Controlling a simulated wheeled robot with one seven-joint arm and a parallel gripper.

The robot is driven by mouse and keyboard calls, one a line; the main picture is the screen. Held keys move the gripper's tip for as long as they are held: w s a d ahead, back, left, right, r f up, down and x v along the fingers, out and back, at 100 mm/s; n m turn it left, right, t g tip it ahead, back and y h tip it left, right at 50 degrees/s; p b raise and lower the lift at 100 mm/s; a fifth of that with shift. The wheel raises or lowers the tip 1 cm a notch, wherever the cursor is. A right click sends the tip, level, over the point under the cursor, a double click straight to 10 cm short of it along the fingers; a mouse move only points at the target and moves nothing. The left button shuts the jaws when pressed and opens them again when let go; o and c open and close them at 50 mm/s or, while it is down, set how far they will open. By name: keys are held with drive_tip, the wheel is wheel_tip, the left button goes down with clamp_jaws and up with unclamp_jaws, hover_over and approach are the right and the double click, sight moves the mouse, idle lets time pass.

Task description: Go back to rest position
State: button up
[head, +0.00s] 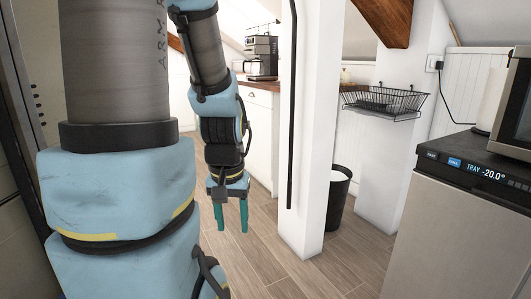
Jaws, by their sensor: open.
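My gripper (232,216) hangs at the end of my arm, left of the picture's middle, with its two teal fingers pointing down. The fingers are apart and nothing shows between them. It is above the wooden floor (257,252), in front of a white cabinet (262,135). My own large blue and grey arm links fill the left side and hide what lies behind them.
A white post (309,190) stands right of my gripper, with a black bin (339,198) behind it. A wire basket (385,103) hangs farther right. A grey cabinet (440,240) fills the right side. A coffee maker (262,57) stands on the back counter.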

wheel_tip(320, 180, up, 20)
drive_tip(key=p, duration=1.8)
drive_tip(key=shift+w+d+f, duration=0.15)
drive_tip(key=shift+w+d, duration=0.1)
drive_tip(key=shift+w, duration=0.05)
